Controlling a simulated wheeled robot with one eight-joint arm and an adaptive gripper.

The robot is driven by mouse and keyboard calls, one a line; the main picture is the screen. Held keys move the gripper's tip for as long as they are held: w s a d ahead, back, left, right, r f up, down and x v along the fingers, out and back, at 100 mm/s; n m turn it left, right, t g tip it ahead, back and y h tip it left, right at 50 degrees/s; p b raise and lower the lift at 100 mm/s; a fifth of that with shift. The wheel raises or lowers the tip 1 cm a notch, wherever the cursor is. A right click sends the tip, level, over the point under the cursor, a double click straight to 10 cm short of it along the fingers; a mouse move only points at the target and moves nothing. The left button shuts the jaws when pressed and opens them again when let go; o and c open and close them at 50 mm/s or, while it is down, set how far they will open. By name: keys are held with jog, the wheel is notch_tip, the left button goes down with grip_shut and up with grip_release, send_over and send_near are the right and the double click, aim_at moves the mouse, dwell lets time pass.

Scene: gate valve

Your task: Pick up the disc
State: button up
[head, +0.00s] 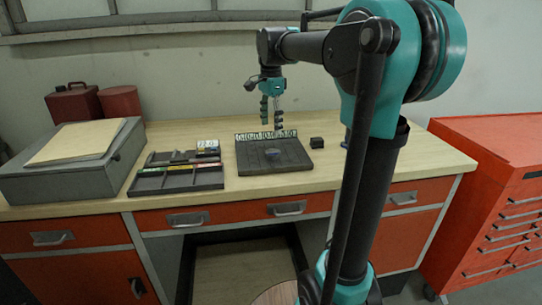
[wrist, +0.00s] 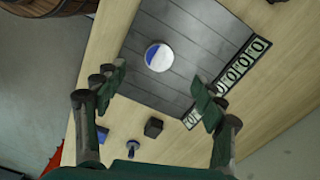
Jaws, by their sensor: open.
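The disc (wrist: 158,57) is round, part white and part blue, and lies flat on a dark slatted board in the wrist view. My gripper (head: 271,116) hangs above the back part of the board, fingers pointing down, open and empty. In the wrist view my gripper's (wrist: 160,89) two fingers are spread wide, and the disc shows beyond the fingertips, between them, apart from both.
A strip of numbered markings (wrist: 243,68) runs along the board's back edge. A small black block (head: 317,142) stands right of the board. A compartment tray (head: 178,185) and grey box (head: 130,145) are on the left. Red cans (head: 121,102) stand behind. A red cabinet (head: 480,170) is right.

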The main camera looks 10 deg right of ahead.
aim_at(272, 152)
jog(key=f, duration=0.9)
jog(key=shift+w+d+f, duration=0.15)
jog(key=shift+d+f, duration=0.15)
jog(key=shift+f, duration=0.1)
jog(key=c, duration=1.6)
